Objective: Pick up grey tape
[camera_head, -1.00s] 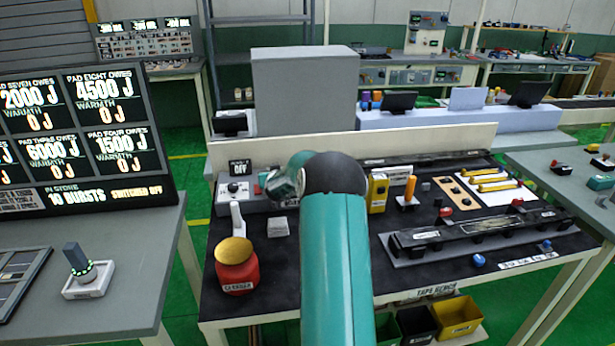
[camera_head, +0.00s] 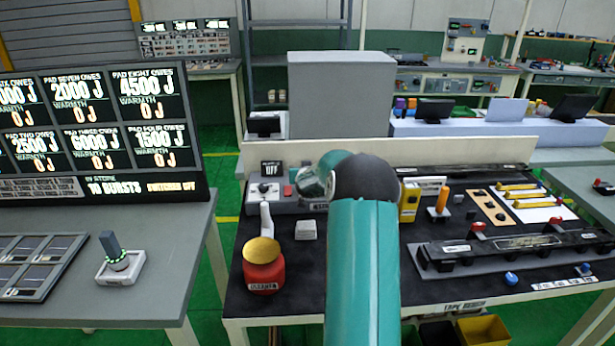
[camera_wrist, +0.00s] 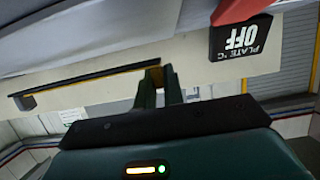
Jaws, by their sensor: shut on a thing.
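In the wrist view my gripper (camera_wrist: 158,86) shows two dark fingers close together. They are shut on a small brownish thing (camera_wrist: 155,74), mostly hidden between them. I cannot tell whether it is the grey tape. In the head view my arm hides the fingers, and my wrist is over the back left of the tape bench (camera_head: 236,290). I cannot make out any grey tape for sure elsewhere on the bench.
A grey control box (camera_head: 290,203) with an OFF display (camera_head: 270,168) stands by my wrist. A red pot (camera_head: 264,273) and a small pale block (camera_head: 306,230) are in front. A black clamp strip (camera_head: 510,247) lies to the right. A low cream panel (camera_head: 450,155) edges the back.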

